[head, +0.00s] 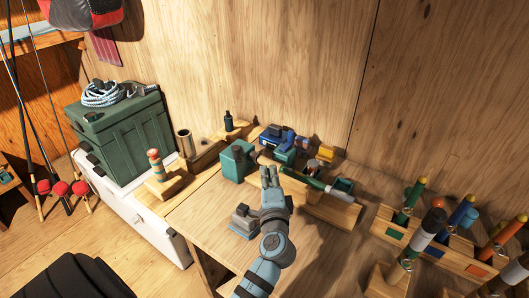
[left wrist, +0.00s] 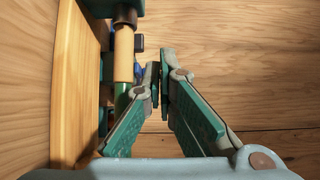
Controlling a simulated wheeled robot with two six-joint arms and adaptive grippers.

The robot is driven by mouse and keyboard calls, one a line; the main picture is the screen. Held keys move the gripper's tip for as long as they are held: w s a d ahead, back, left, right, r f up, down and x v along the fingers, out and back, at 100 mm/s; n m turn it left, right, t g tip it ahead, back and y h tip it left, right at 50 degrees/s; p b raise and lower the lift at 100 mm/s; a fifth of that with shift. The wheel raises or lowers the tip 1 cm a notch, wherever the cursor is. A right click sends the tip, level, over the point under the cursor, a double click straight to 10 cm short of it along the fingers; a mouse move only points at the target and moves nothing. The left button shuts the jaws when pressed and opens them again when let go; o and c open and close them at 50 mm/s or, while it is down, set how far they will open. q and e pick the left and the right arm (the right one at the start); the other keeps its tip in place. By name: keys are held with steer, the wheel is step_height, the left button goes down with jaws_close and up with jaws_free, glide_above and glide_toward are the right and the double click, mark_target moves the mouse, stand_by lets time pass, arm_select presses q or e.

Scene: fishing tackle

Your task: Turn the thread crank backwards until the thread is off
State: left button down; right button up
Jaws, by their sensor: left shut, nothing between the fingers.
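My left gripper (head: 269,172) is shut and empty, its fingers pointing up over the workbench. In the left wrist view its fingertips (left wrist: 160,75) are together. Just beyond it in the head view, a green rod (head: 306,180) lies along a wooden stand (head: 332,209). In the left wrist view the rod's pale handle section (left wrist: 124,52) is left of the fingers, apart from them, beside a wooden board (left wrist: 75,80). I cannot make out the thread crank or any thread for certain.
A teal box (head: 237,163) and a blue device (head: 281,141) stand behind the gripper. Racks with several upright coloured rods (head: 438,240) stand at right. The bench's front left is clear.

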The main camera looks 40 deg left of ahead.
mark_target(236, 149)
arm_select(q)
steer(key=w+a+p, duration=0.1)
steer(key=w+a, duration=0.2)
steer(key=a, duration=0.5)
steer(key=shift+a+r, duration=0.2)
steer(key=shift+r, duration=0.1)
arm_select(e)
steer(key=shift+s+r, duration=0.7)
steer(key=shift+r, duration=0.05)
arm_select(q)
steer(key=shift+p, duration=0.3)
